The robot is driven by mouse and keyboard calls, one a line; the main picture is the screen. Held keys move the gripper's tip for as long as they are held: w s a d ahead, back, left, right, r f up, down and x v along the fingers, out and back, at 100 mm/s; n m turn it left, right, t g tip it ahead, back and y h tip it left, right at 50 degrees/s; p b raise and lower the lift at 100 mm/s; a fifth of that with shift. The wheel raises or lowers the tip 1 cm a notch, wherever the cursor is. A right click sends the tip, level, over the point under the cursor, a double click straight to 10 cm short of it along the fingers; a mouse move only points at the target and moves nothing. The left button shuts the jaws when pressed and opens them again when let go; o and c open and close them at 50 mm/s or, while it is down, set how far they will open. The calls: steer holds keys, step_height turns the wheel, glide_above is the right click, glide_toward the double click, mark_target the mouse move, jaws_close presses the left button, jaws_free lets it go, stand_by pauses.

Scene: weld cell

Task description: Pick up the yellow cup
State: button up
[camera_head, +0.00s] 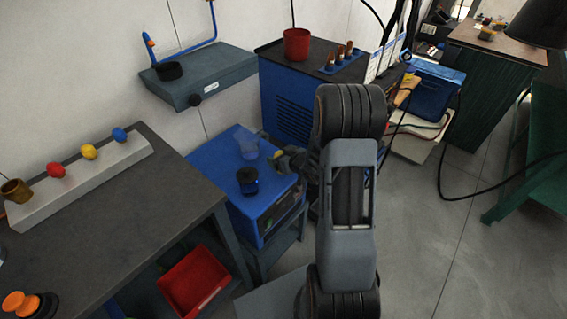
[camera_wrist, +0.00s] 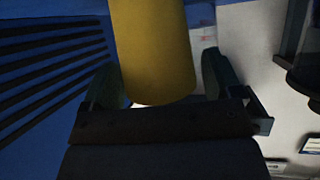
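In the wrist view, the yellow cup (camera_wrist: 155,50) fills the upper middle, with its rounded lower end close to my palm. My gripper (camera_wrist: 165,78) has one finger on each side of it. The left finger is partly behind the cup's edge; a thin light strip shows between the cup and the right finger. I cannot tell whether the fingers press on it. In the head view, my arm covers most of the gripper, and a small dark and yellowish shape (camera_head: 282,158) shows left of the arm, beside the blue machine.
A translucent blue cup (camera_head: 247,142) and a dark round item (camera_head: 247,181) stand on the blue machine (camera_head: 215,165). A red cup (camera_head: 297,45) is on the vented blue cabinet (camera_head: 290,105) behind. Floor (camera_head: 440,230) is clear at right.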

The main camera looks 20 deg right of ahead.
steer(key=c, duration=0.8)
steer(key=shift+r, duration=0.15)
